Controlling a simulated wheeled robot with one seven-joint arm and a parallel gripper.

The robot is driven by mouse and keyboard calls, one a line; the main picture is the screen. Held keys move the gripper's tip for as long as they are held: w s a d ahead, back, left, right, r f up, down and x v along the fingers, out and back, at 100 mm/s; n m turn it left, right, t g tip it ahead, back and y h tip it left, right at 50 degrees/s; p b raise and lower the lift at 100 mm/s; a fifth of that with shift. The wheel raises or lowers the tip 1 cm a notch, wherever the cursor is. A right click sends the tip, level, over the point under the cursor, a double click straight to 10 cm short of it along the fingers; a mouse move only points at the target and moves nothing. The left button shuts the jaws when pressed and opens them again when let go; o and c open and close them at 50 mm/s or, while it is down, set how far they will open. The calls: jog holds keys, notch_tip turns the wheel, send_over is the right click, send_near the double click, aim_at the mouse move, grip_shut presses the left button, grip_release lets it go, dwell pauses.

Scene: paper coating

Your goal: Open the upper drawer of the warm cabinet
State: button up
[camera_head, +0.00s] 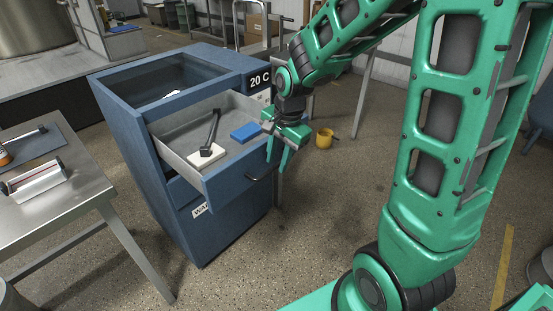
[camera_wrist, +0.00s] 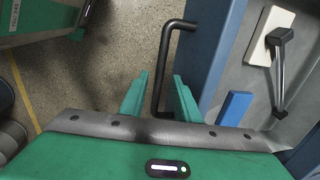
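The blue warm cabinet (camera_head: 150,165) stands in the middle of the head view, with a "20 C" display at its top right. Its upper drawer (camera_head: 180,160) is pulled out and shows its grey inside. The drawer's black bar handle (camera_head: 262,174) is on its front face; it also shows in the wrist view (camera_wrist: 163,62). My gripper (camera_head: 282,157) is at the drawer front, near the handle. In the wrist view my gripper's green fingers (camera_wrist: 158,92) are apart, one on each side of the handle bar, with gaps visible.
In the drawer lie a white block with a dark-handled tool (camera_head: 206,154) and a blue block (camera_head: 244,132). A lower front with a partly hidden label (camera_head: 200,210) is below. A metal table (camera_head: 80,200) stands left. A yellow cup (camera_head: 324,138) is behind my gripper.

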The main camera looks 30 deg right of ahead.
jog(key=shift+r, duration=0.1)
notch_tip(320, 180, up, 10)
jog(key=s, duration=0.1)
jog(key=shift+s+d+r, duration=0.2)
jog(key=shift+s+d, duration=0.15)
dwell(0.5)
jog(key=s+d+f+n+g, duration=0.1)
jog(key=s+d+n, duration=0.2)
jog(key=s, duration=0.9)
jog(key=s+d+f+n+g, duration=0.1)
jog(key=s+d+n, duration=0.3)
jog(key=s+d, duration=0.5)
jog(key=s, duration=0.3)
jog(key=shift+d+f+h, duration=0.2)
jog(key=shift+f+h, duration=0.1)
jog(key=shift+f, duration=0.05)
jog(key=shift+w+f, duration=0.25)
jog(key=shift+w, duration=0.45)
